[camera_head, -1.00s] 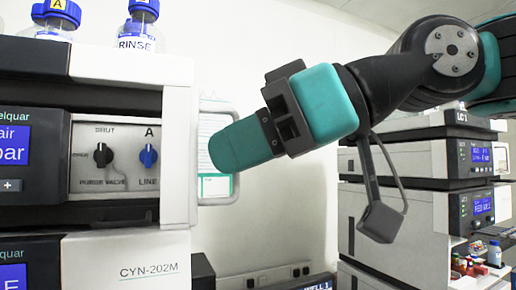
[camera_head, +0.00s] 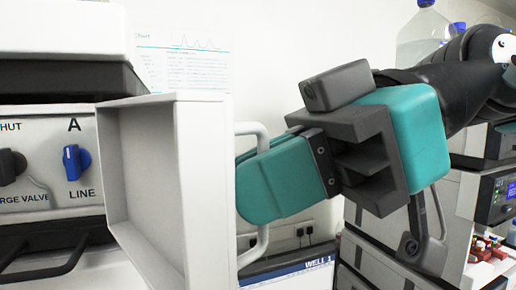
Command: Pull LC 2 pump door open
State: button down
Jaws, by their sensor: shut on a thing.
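The white pump door (camera_head: 205,190) on the near instrument stack stands swung out toward me, and its hollow inner side shows. Its pale bar handle (camera_head: 250,128) is on the right face. My gripper (camera_head: 250,190), with teal fingers, is shut on the handle. The handle's middle is hidden behind the fingers, while its upper and lower ends show. No LC 2 label is readable in this view.
The pump front shows a black purge-valve knob (camera_head: 12,165) and a blue LINE knob (camera_head: 76,162). A printed sheet (camera_head: 180,55) hangs on the wall behind. Another stack (camera_head: 470,200) stands at the right behind my arm, with a bottle (camera_head: 422,35) on top. A monitor (camera_head: 290,272) is below.

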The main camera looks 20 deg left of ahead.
jog(key=shift+w, duration=0.15)
jog(key=c, duration=1.6)
grip_release()
jog(key=shift+a+f, duration=0.1)
jog(key=shift+a, duration=0.05)
